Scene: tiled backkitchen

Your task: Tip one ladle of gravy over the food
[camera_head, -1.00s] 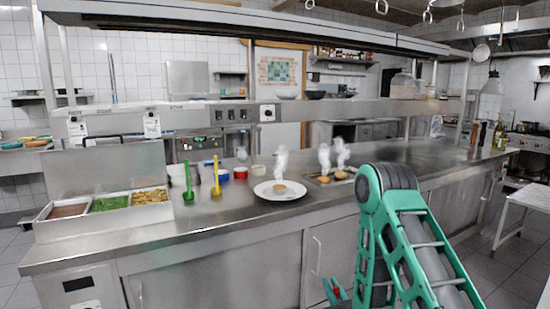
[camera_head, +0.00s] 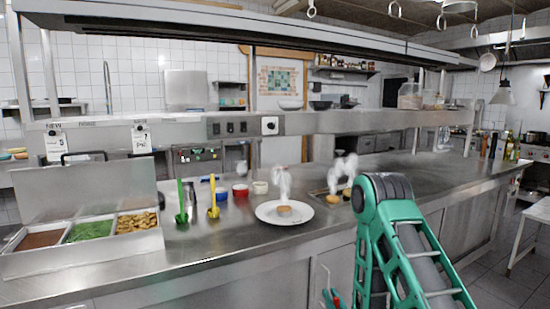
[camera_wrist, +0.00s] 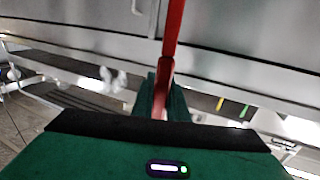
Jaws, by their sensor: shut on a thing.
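A white plate (camera_head: 265,216) with a small round brown piece of food (camera_head: 284,209) on it stands on the counter, steam rising above. A container of brown sauce-like stuff (camera_head: 38,239), perhaps the gravy, is the leftmost of three at the counter's left end. My gripper (camera_wrist: 163,92) is shut on a red-handled utensil (camera_wrist: 173,30); its far end is out of view, so I cannot tell whether it is a ladle or holds anything. In the head view, a bit of red (camera_head: 336,298) shows low before the counter front, beside my arm.
Containers of green (camera_head: 90,230) and golden-brown (camera_head: 137,223) food adjoin the brown one. Green (camera_head: 181,205) and yellow (camera_head: 213,198) upright utensils and small coloured bowls (camera_head: 240,190) stand left of the plate. A steaming hot plate (camera_head: 320,194) is right. A shelf overhangs the counter.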

